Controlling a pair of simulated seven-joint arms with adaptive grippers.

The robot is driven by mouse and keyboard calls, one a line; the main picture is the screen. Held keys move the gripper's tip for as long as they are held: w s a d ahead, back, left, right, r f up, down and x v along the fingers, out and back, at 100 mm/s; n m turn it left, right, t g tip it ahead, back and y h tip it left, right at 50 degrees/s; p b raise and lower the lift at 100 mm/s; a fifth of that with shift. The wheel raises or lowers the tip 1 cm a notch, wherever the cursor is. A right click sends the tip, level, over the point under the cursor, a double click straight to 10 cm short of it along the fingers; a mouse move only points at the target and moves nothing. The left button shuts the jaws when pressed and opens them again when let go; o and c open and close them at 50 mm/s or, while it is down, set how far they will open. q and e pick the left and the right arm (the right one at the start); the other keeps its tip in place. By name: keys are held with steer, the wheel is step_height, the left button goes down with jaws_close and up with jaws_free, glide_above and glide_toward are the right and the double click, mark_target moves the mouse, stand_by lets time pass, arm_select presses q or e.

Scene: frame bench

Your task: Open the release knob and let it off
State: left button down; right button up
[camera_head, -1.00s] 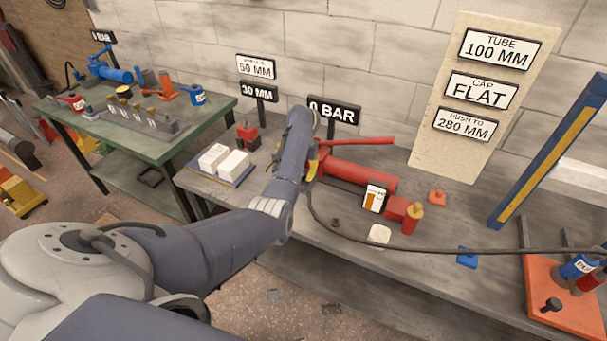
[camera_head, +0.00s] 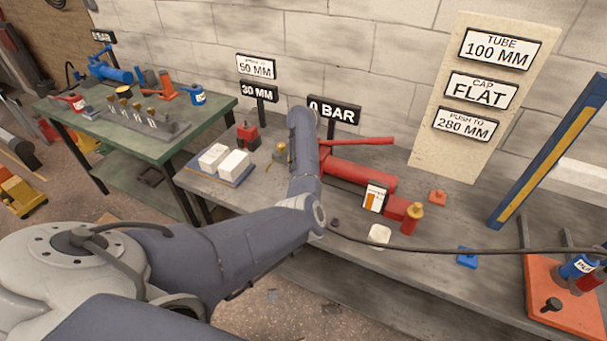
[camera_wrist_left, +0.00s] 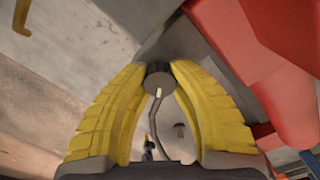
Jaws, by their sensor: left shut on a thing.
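The red pump (camera_head: 350,174) lies on the grey bench, with its red handle (camera_head: 360,141) above it. In the head view my left arm reaches to the pump's left end and hides my left gripper and the release knob. In the left wrist view my left gripper (camera_wrist_left: 159,68) has its yellow fingers closed on a small dark round knob (camera_wrist_left: 158,80), taken as the release knob. The red body of the pump (camera_wrist_left: 265,70) is close at the right there. A sign (camera_head: 334,113) behind the pump reads 0 BAR. My right gripper is out of view.
A black hose (camera_head: 440,250) runs rightwards along the bench front. A blue post (camera_head: 545,150) and an orange base (camera_head: 566,300) stand at the right.

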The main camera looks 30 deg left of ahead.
arm_select(q)
steer(key=n, duration=0.4)
steer(key=shift+n, duration=2.1)
steer(key=c, duration=1)
jaws_free()
steer(key=shift+r, duration=0.1)
step_height(320, 180, up, 12)
